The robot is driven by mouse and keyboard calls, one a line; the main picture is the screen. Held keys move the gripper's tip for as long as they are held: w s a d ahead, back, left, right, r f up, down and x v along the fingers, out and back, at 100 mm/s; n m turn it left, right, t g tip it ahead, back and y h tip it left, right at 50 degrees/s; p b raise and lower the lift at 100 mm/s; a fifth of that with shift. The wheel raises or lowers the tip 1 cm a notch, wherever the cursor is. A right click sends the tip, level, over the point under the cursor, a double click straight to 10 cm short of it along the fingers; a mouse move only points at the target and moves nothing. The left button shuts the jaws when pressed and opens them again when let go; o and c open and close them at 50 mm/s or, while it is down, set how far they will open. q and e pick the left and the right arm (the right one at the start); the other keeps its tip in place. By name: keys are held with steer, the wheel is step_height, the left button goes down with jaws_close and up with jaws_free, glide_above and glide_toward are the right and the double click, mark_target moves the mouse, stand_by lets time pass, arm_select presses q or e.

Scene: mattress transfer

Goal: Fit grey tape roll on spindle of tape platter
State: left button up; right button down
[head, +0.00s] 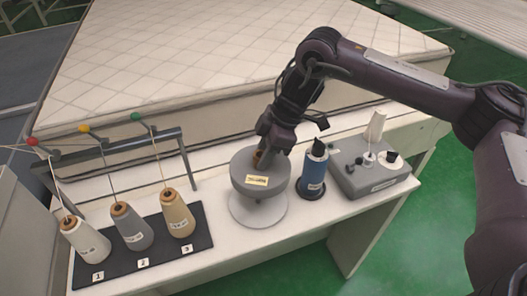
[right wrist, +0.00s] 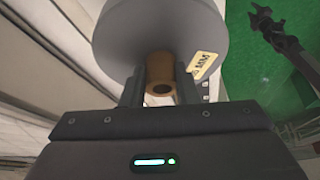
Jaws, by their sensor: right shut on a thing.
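The grey tape roll (head: 241,174) is a thick grey disc with a pale label on its side and a brown core. It is over the round white tape platter (head: 279,214) in the head view and hides the spindle. Whether the roll touches the platter cannot be told. My right gripper (head: 262,152) is above the roll, shut on its brown core. In the right wrist view the core (right wrist: 161,88) is between my right gripper's fingers (right wrist: 158,92), with the grey roll (right wrist: 150,30) beyond. My left gripper (right wrist: 265,18) seems to show small and dark there; its jaws are unclear.
A blue roll (head: 312,172) on a dark base stands close right of the platter. A grey device (head: 370,183) with white posts is farther right. Several thread cones on a black mat (head: 145,262) and a rack are left. A quilted mattress (head: 190,60) lies behind.

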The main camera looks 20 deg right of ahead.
arm_select(q)
steer(key=shift+r+p, duration=0.3)
stand_by(2.1)
steer(key=shift+r+p, duration=0.45)
steer(key=shift+r+p, duration=0.7)
steer(key=shift+r, duration=0.05)
stand_by(2.2)
steer(key=shift+r+p, duration=0.4)
steer(key=shift+p, duration=0.05)
steer(key=shift+r+p, duration=0.55)
stand_by(1.2)
